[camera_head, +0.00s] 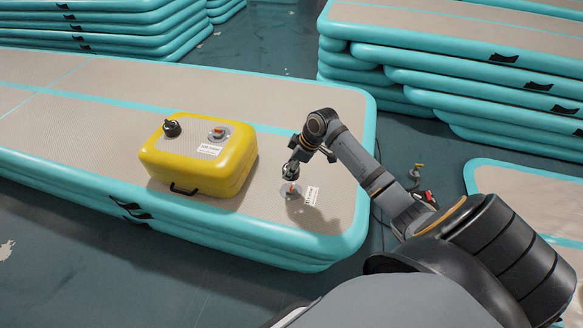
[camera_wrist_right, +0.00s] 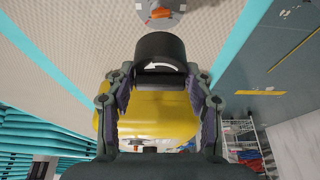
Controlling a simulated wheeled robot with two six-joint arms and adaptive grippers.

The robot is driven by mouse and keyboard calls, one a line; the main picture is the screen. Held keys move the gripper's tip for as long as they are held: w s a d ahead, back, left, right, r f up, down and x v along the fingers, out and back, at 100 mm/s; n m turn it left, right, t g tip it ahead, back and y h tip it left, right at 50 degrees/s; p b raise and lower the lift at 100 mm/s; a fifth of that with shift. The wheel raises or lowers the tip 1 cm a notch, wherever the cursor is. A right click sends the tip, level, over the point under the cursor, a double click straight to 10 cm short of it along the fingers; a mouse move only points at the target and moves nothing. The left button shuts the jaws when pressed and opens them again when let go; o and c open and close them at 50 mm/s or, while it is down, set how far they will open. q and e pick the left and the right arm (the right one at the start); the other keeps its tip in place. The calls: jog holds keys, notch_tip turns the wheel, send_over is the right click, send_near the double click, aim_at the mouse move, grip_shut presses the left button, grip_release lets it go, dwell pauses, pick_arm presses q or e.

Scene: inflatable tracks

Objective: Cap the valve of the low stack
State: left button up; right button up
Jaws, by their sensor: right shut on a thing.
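The low stack (camera_head: 90,75) of beige-topped, teal-edged inflatable tracks lies across the head view. Its grey round valve (camera_head: 290,191) with an orange centre is near the right end, beside a white label (camera_head: 312,196). The valve also shows at the top of the right wrist view (camera_wrist_right: 161,12). My right gripper (camera_head: 291,171) is shut on a black cap (camera_wrist_right: 160,50) with a white curved arrow. It holds the cap just above the valve, apart from it in the wrist view. The fingers mostly hide the cap in the head view. My left gripper is not in view.
Taller stacks (camera_head: 470,60) stand at the back right. Small items (camera_head: 417,171) lie on the floor at right.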

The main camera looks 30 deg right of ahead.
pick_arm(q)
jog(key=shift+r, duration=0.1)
pick_arm(e)
jog(key=shift+r, duration=0.1)
jog(key=shift+f+p, duration=0.4)
jog(key=shift+p, duration=0.05)
notch_tip(320, 180, down, 4)
jog(key=shift+r+b, duration=0.1)
jog(key=shift+b, duration=0.9)
jog(key=shift+f, duration=0.75)
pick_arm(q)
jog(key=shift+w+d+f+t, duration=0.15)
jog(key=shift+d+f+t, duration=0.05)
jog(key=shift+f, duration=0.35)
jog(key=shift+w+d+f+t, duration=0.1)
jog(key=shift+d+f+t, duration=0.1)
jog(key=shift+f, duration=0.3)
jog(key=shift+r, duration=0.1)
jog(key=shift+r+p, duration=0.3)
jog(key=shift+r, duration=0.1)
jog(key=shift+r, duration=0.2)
pick_arm(e)
jog(key=shift+r, duration=0.1)
